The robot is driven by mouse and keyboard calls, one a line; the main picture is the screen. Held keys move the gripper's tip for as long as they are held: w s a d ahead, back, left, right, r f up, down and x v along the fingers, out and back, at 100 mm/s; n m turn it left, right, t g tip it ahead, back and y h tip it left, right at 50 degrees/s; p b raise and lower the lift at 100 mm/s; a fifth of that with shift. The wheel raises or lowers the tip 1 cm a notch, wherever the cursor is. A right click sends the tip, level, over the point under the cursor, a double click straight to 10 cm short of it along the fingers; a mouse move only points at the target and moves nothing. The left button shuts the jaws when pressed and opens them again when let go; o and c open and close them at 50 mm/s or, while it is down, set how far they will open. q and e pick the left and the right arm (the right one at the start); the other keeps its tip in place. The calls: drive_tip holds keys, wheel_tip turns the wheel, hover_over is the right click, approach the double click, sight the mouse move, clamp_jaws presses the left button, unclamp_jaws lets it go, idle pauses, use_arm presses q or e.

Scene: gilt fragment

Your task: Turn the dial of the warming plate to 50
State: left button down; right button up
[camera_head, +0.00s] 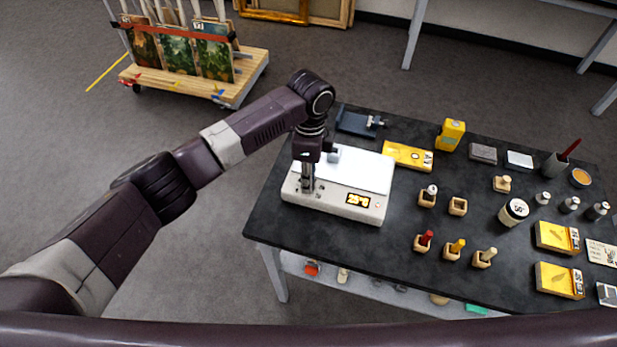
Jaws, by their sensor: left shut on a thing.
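The warming plate (345,178) is a white box with a pale flat top at the left end of the black table. Its front face has a small display (358,200) with lit orange digits, too small to read surely, and a small reddish light beside it. My left gripper (308,188) points down at the left part of the plate's front, where the dial is. It is shut on the dial, which its fingers mostly hide. Any scale marks around the dial are too small to read. My right gripper is not in view.
The black table (380,235) carries wooden blocks with coloured-top tools (453,250), a yellow bottle (450,134), yellow packs (407,156) and several small jars to the right. A dark blue device (356,122) stands behind the plate. A cart with paintings (185,75) stands on the floor.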

use_arm(q)
drive_tip(key=m, duration=0.5)
drive_tip(key=shift+w+d+r+m, duration=0.1)
drive_tip(key=shift+w+r+m, duration=0.05)
drive_tip(key=shift+m, duration=0.15)
drive_tip(key=m, duration=0.5)
drive_tip(key=shift+t, duration=0.3)
drive_tip(key=shift+m, duration=0.4)
drive_tip(key=c, duration=1.7)
unclamp_jaws()
drive_tip(key=shift+y, duration=0.3)
drive_tip(key=r, duration=1.2)
drive_tip(key=shift+d, duration=0.4)
drive_tip(key=shift+w+f, duration=0.1)
